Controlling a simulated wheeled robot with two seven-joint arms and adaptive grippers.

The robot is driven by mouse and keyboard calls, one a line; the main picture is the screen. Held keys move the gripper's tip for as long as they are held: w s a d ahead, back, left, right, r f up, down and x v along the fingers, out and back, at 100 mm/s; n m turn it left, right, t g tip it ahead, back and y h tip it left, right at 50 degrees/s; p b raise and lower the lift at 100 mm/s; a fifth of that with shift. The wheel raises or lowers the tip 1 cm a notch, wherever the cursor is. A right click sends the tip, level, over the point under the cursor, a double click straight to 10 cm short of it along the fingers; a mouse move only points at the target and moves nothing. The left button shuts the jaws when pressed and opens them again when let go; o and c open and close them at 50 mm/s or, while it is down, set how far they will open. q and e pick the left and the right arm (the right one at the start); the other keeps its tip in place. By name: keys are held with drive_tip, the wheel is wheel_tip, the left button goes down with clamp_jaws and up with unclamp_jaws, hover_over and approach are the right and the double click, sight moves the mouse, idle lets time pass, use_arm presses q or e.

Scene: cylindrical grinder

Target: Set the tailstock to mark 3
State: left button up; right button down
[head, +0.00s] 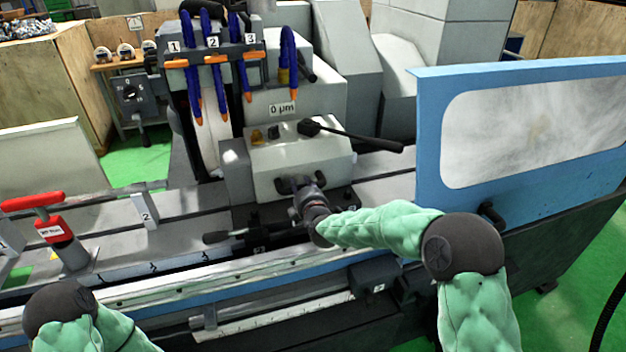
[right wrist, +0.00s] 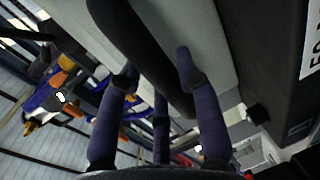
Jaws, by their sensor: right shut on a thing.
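The tailstock appears to be the pale grey box (head: 305,160) on the machine bed, with a black lever (head: 360,137) on top. My right gripper (head: 297,185) is at its front face, shut on the dark handle there. In the right wrist view my gripper fingers (right wrist: 158,68) are on either side of a dark bar (right wrist: 145,45). The fingers partly hide the handle in the head view. Small marks (head: 153,267) run along the front edge of the bed; their numbers are hard to read. My left arm shows at the lower left, but its gripper is out of view.
A blue-framed guard with a cloudy window (head: 540,125) stands on the right. Blue hoses (head: 213,75) with orange tips hang behind the box under tags 1, 2 and 3. A black lever (head: 225,237) juts out below the box.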

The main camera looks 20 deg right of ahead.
drive_tip(key=shift+y, duration=0.3)
drive_tip(key=a+p, duration=0.1)
drive_tip(key=a, duration=0.3)
drive_tip(key=a+p, duration=0.1)
drive_tip(key=a, duration=0.2)
drive_tip(key=a+p, duration=0.2)
drive_tip(key=a, duration=0.2)
drive_tip(key=shift+s+a, duration=0.25)
drive_tip(key=shift+a, duration=0.1)
drive_tip(key=shift+f, duration=0.1)
drive_tip(key=shift+d, duration=0.15)
drive_tip(key=c, duration=1.1)
unclamp_jaws()
drive_tip(key=shift+d, duration=0.1)
drive_tip(key=shift+o, duration=1.3)
drive_tip(key=shift+d, duration=0.15)
drive_tip(key=s+r, duration=0.2)
drive_tip(key=s, duration=0.9)
drive_tip(key=shift+s+d+r, duration=0.15)
drive_tip(key=shift+s+r, duration=0.05)
drive_tip(key=shift+s, duration=0.15)
